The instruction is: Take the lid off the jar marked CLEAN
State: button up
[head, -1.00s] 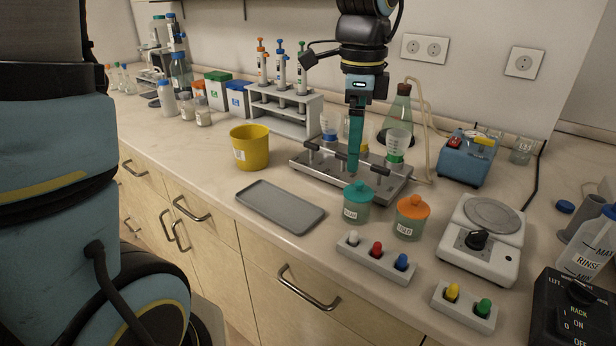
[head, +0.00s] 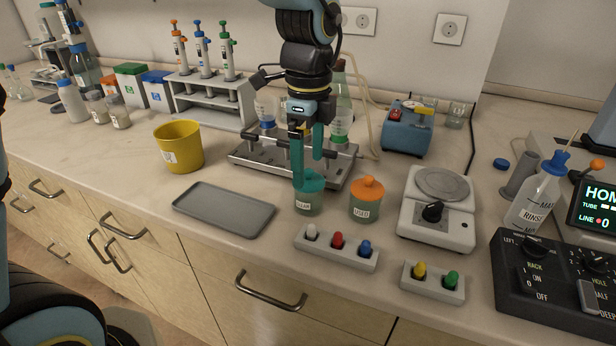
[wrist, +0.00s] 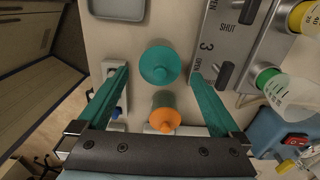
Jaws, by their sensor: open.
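The jar marked CLEAN (head: 307,206) stands upright on the bench with its teal lid (head: 312,184) on. My gripper (head: 307,170) points down over this jar, jaws apart and empty. In the wrist view its two teal fingers (wrist: 158,74) lie on either side of the lid, with a gap at each side. The head view does not show clearly how far the fingertips reach down beside the lid; they partly hide it.
The orange-lidded jar marked USED (head: 366,204) stands close to the right.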

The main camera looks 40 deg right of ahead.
aim_at(309, 178)
jog(key=shift+f, duration=1.3)
jog(key=c, duration=1.2)
jog(key=shift+c, duration=0.2)
jog(key=shift+r, duration=0.15)
